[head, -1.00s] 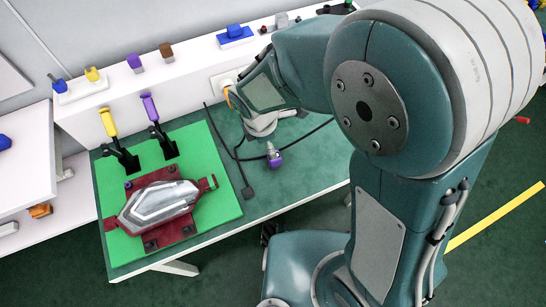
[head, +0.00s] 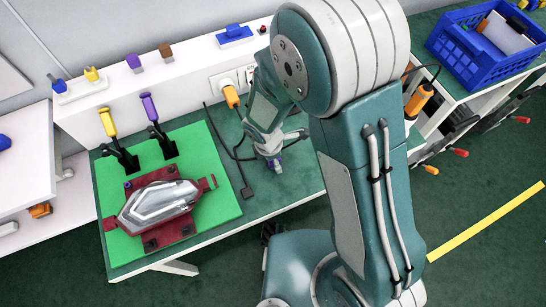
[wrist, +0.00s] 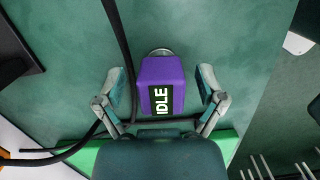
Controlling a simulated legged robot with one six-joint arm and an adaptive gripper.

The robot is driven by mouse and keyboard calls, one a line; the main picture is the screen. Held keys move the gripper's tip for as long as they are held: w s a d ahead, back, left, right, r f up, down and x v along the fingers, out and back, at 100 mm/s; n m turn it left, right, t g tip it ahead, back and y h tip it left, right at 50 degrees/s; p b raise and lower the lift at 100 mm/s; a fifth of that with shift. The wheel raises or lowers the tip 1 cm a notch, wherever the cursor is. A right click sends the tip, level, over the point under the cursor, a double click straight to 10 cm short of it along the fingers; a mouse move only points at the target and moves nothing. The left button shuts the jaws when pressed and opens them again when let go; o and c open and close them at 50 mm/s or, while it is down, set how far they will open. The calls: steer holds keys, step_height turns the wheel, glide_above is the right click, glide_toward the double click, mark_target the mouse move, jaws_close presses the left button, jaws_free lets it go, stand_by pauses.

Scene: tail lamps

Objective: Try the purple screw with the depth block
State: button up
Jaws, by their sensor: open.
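A purple block labelled IDLE (wrist: 160,80), with a round grey end, lies on the green table; it also shows partly at my gripper in the head view (head: 277,165). My gripper (wrist: 161,85) is open, with one finger on each side of this block and gaps showing. I cannot tell if this is the depth block. A small purple spot, perhaps the purple screw (head: 128,185), sits at the upper left of the dark red fixture (head: 172,234), which holds a silver lamp (head: 155,207). A purple-handled tool (head: 149,107) stands in a black holder behind it.
A yellow-handled tool (head: 107,122) stands beside the purple one on the green mat (head: 222,200). A black cable (head: 228,150) crosses the table near my gripper. Small purple (head: 134,63) and brown (head: 166,51) blocks stand on the white ledge. A blue crate (head: 470,62) is at the right.

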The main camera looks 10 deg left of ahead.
jaws_close()
steer(key=shift+r, duration=0.1)
